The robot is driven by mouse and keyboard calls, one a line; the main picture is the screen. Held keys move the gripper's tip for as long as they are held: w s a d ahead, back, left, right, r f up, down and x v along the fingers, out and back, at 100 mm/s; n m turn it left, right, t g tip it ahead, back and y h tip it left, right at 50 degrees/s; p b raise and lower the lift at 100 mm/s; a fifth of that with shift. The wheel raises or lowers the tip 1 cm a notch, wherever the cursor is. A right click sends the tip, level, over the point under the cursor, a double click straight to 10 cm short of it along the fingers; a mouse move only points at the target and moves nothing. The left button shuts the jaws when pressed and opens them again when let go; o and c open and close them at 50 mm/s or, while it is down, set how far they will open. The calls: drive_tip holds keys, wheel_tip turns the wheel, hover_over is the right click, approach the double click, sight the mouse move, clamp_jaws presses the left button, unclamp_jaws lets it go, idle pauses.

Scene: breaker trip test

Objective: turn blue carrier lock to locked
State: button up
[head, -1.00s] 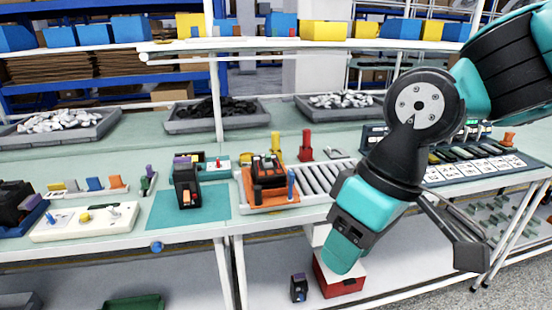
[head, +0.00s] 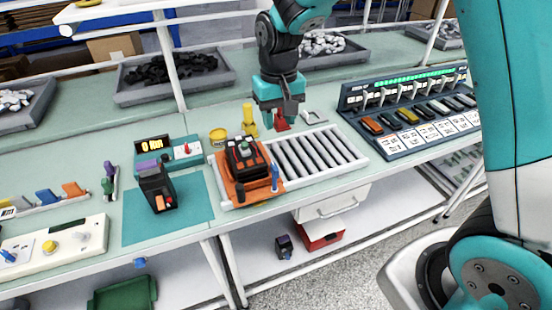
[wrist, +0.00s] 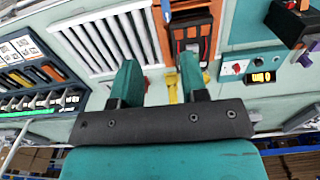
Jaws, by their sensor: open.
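The blue carrier lock (head: 274,178) is a small upright blue lever at the front right corner of the orange carrier (head: 240,193). The carrier sits at the left end of the roller conveyor and bears a black and red breaker (head: 246,158). In the wrist view the lock (wrist: 166,9) shows at the top edge, partly cut off. My gripper (head: 281,118) is open and points down behind the conveyor, apart from the lock. In the wrist view my gripper (wrist: 157,65) has its fingers spread, with nothing clearly held between them.
A yellow post (head: 250,122) and a red post (head: 282,124) stand close to my gripper, behind the carrier. The roller conveyor (head: 318,153) is bare right of the carrier. A switch panel (head: 410,110) stands further right. Another breaker (head: 156,187) stands on the teal mat (head: 132,228).

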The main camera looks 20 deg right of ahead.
sight(275, 167)
drive_tip(key=f+p, duration=0.1)
drive_tip(key=f, duration=0.4)
drive_tip(key=f+p, duration=0.1)
drive_tip(key=f, duration=0.4)
drive_tip(key=a+f+p, duration=0.1)
drive_tip(key=f, duration=0.4)
